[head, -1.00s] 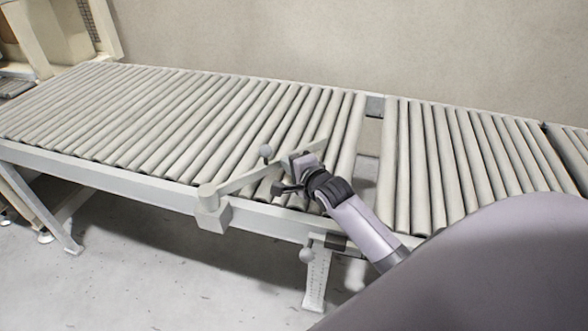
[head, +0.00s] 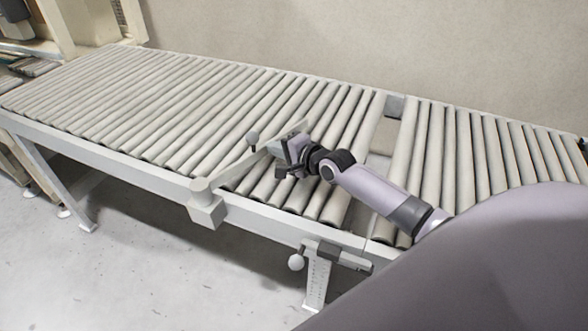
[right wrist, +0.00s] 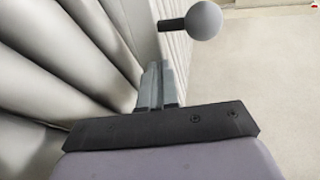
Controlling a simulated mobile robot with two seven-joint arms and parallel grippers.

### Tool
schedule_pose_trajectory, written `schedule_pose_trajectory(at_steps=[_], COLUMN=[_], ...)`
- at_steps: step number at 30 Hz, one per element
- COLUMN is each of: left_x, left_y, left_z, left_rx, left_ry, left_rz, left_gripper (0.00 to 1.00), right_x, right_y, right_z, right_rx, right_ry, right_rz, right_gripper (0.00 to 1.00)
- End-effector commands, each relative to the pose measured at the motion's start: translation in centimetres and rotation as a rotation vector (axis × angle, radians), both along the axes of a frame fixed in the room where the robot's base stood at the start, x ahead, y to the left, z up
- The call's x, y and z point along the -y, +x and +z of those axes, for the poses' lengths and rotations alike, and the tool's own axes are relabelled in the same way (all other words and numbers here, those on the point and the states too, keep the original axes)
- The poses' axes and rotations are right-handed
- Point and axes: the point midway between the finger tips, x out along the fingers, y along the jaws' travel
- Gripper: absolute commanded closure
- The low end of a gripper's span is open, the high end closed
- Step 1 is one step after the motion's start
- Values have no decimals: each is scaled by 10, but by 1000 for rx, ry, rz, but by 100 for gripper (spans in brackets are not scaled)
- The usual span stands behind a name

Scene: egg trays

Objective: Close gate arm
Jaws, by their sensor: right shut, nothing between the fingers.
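The gate arm (head: 235,168) is a pale bar that pivots on a block (head: 206,203) at the conveyor's front rail. It reaches diagonally back and right over the rollers. A grey ball knob (head: 252,137) on a short stem stands out from its left side; the knob also shows in the right wrist view (right wrist: 205,20). My right gripper (head: 284,152) is shut and empty at the right side of the arm, near its far part. Its closed fingers (right wrist: 155,86) point toward the bar; I cannot tell whether they touch. My left gripper is not in view.
The roller conveyor (head: 150,172) carries nothing. A gap (head: 385,137) separates it from the right roller section (head: 470,150). A second ball knob (head: 296,262) sits below the front rail. A wall stands behind; the floor in front is clear.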

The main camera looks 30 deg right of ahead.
Motion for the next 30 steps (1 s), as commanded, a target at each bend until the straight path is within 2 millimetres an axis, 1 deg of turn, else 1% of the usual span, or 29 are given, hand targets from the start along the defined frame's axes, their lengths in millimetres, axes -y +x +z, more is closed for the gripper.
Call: schedule_pose_trajectory(at_steps=[11,21,30], left_x=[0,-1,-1], left_y=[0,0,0], left_z=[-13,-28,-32], left_rx=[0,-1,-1], left_ry=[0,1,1], left_rz=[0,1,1], left_gripper=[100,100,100], right_x=[-7,-16,-20], right_y=[25,55,66], right_z=[-1,-1,0], right_rx=[2,2,0], right_ry=[0,1,-1], right_rz=[-14,-15,-13], right_gripper=[100,100,100])
